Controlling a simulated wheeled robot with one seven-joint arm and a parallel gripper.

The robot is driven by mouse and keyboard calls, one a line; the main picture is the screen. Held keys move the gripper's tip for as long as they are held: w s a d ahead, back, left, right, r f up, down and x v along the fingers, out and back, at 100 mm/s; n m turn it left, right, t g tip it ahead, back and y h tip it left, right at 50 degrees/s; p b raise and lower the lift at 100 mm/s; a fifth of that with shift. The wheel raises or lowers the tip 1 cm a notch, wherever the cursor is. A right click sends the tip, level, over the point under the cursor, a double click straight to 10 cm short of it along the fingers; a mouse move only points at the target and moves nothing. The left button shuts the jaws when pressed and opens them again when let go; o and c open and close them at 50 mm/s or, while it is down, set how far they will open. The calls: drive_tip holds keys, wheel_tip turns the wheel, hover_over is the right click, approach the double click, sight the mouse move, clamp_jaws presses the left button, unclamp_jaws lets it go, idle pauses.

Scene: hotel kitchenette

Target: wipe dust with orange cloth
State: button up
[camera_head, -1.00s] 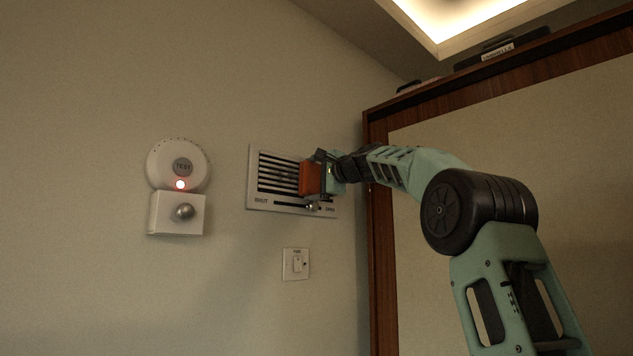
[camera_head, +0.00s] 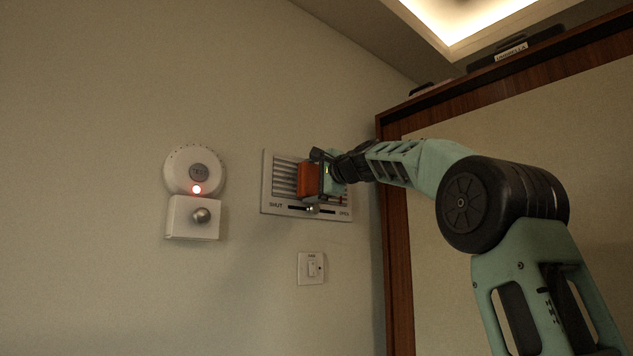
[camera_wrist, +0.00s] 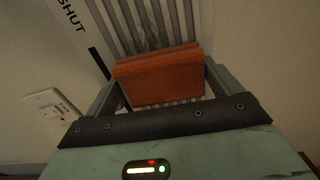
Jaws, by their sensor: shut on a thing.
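The orange cloth (camera_head: 307,182) is a folded block held in my gripper (camera_head: 322,178), which is shut on it. In the wrist view the cloth (camera_wrist: 158,76) sits between the two fingers, in front of the grey slats of a wall vent (camera_wrist: 130,18). In the head view the cloth covers the middle and right of the vent (camera_head: 268,185). It looks close against the slats; contact is not certain. A slider knob (camera_head: 313,209) sits below the cloth, between the SHUT and OPEN labels.
A round alarm (camera_head: 193,160) with a lit red lamp and a white box (camera_head: 180,220) with a knob are on the wall to the left. A switch (camera_head: 311,268) is below the vent. A wood-framed cabinet (camera_head: 395,230) stands close on the right.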

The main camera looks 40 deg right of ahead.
drive_tip(key=shift+s+a, duration=0.15)
drive_tip(key=shift+a, duration=3.55)
drive_tip(key=shift+d, duration=0.1)
drive_tip(key=b, duration=0.3)
approach(282, 178)
drive_tip(key=shift+w, duration=0.25)
drive_tip(key=s+b, duration=0.1)
drive_tip(key=s, duration=0.2)
drive_tip(key=shift+d, duration=0.1)
drive_tip(key=shift+w, duration=0.1)
